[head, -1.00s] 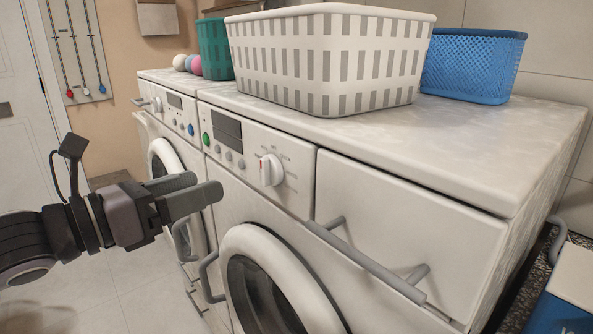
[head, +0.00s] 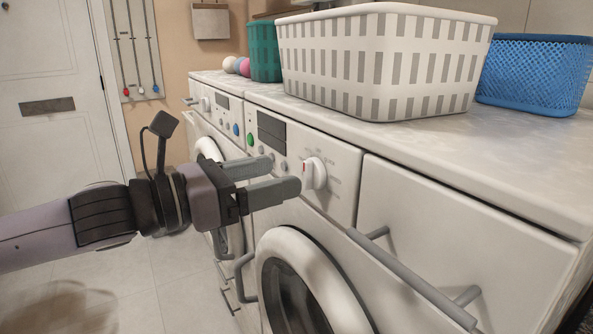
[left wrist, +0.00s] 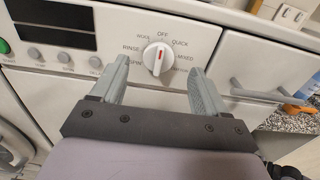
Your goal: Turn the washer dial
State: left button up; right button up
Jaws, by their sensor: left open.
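The washer dial (head: 314,173) is a white round knob with a raised grip bar and a red mark, on the near washer's control panel (head: 345,185). In the left wrist view the dial (left wrist: 158,58) sits ahead, between my fingers' lines, with words such as OFF, QUICK and RINSE around it. My left gripper (head: 284,178) is open and empty. In the head view its fingertips are just left of the dial. In the left wrist view they (left wrist: 162,72) lie on either side of it, and I cannot tell if they touch it. My right gripper is not in view.
A white basket (head: 380,65), a blue basket (head: 535,75) and a green bin (head: 264,50) stand on the machine tops. A grey bar handle (head: 410,278) juts out right of and below the dial. The round washer door (head: 300,285) is below.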

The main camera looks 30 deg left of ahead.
aim_at(304, 168)
pick_arm(q)
jog(key=shift+p+x, duration=1.2)
jog(key=shift+p, duration=0.15)
jog(key=shift+w+d+r, duration=0.1)
jog(key=shift+w+r, duration=0.05)
jog(key=shift+w, duration=0.1)
jog(key=shift+p+x, duration=0.55)
jog(key=shift+x, duration=0.35)
jog(key=shift+w+d, duration=0.1)
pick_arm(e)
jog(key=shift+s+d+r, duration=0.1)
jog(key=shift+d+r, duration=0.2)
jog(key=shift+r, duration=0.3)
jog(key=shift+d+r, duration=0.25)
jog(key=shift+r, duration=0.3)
